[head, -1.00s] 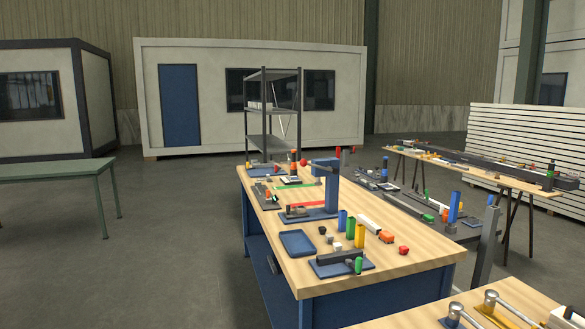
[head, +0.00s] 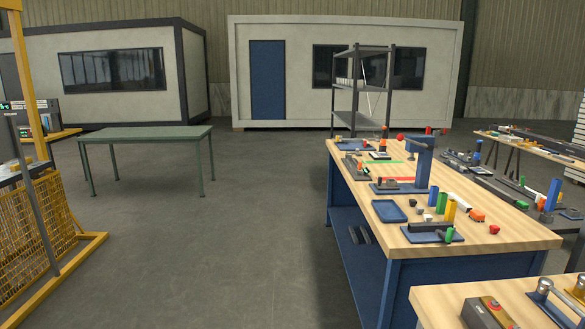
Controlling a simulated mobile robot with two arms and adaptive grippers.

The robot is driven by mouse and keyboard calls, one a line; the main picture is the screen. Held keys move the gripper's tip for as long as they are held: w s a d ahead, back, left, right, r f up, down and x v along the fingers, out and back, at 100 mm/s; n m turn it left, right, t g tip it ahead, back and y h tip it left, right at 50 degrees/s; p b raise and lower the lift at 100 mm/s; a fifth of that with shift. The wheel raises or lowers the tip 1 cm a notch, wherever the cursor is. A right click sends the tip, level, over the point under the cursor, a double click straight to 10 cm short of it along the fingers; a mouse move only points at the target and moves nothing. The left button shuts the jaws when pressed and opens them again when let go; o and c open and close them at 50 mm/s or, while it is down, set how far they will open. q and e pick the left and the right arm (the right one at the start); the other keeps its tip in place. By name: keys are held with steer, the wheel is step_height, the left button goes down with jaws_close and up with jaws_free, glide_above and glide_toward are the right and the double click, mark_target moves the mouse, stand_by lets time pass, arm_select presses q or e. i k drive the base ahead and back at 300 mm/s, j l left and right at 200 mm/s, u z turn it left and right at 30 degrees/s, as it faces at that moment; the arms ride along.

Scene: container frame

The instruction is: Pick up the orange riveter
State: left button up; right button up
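I cannot make out a clear riveter at this distance. On the wooden-topped blue workbench (head: 500,236), a small orange object (head: 477,215) lies near the right edge, at the end of a white cylinder. Another small orange-red item (head: 382,145) stands at the bench's far end. I cannot tell whether either is the riveter. Neither of my grippers is in view.
The bench also holds a blue tray (head: 389,211), a blue press-like stand (head: 424,160) and coloured cylinders. A second wooden table (head: 440,296) is at lower right. A green table (head: 145,134) and yellow frame (head: 75,250) stand left. Open floor lies between.

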mark_target(383, 141)
steer(key=i+j, duration=0.1)
steer(key=i, duration=0.75)
steer(key=i+j+u, duration=0.1)
steer(key=i, duration=1.45)
steer(key=i+l+z, duration=0.15)
steer(key=i, duration=0.5)
steer(key=i+j, duration=0.1)
steer(key=i, duration=0.6)
steer(key=i+z, duration=0.1)
steer(key=i, duration=0.55)
steer(key=i+j, duration=0.1)
steer(key=i, duration=0.55)
steer(key=i+z, duration=0.15)
steer(key=i, duration=0.5)
steer(key=i+j, duration=0.2)
steer(key=i, duration=0.45)
